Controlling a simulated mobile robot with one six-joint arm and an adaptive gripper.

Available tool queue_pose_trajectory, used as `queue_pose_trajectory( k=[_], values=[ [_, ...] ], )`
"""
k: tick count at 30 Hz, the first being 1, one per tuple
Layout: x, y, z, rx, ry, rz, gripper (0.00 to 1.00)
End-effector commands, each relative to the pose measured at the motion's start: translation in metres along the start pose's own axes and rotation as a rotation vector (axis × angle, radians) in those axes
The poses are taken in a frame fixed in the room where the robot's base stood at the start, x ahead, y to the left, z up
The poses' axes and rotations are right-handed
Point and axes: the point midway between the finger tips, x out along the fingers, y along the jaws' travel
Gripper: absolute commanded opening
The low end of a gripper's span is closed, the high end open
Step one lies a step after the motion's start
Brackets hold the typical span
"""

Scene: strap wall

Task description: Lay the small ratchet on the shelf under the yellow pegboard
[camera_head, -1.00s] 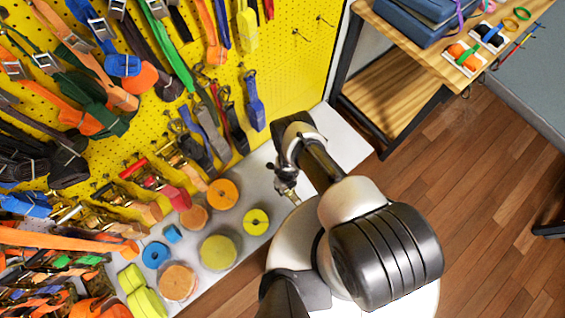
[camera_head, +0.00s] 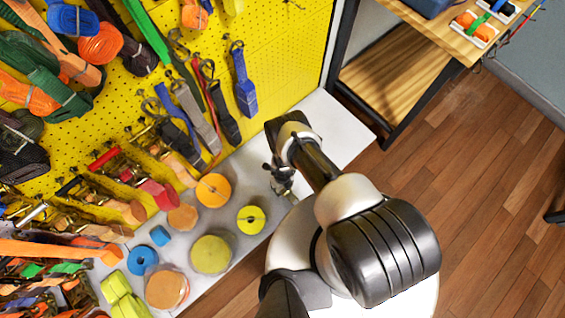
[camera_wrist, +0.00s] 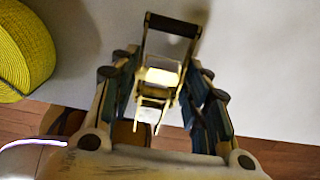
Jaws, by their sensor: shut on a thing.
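The small ratchet (camera_wrist: 163,78), a dark frame with a crossbar handle and a pale metal middle, is between the two fingers of my gripper (camera_wrist: 165,85) in the wrist view. My gripper is shut on it, with the handle bar pointing away from my palm. In the head view my gripper (camera_head: 281,182) is over the pale shelf (camera_head: 325,125), below the yellow pegboard (camera_head: 285,60) and right of the strap rolls. The ratchet is small and partly hidden by my wrist there. I cannot tell whether it touches the shelf.
A yellow roll (camera_head: 251,220) and an orange roll (camera_head: 214,190) stand on the shelf left of my gripper; a yellow roll (camera_wrist: 22,50) is close in the wrist view. Straps hang on the pegboard. The shelf's right end is clear. A wooden rack (camera_head: 395,85) stands at right.

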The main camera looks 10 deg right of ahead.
Motion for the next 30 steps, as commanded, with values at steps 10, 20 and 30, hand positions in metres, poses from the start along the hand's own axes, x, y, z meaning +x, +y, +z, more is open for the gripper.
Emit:
queue_pose_trajectory(
  k=[10, 20, 30],
  values=[
    [0.021, 0.0, 0.0, 0.0, 0.0, 0.0, 0.07],
    [0.025, 0.0, 0.0, -0.001, 0.0, 0.0, 0.49],
    [0.025, 0.0, 0.0, -0.001, 0.0, 0.0, 0.63]
  ],
)
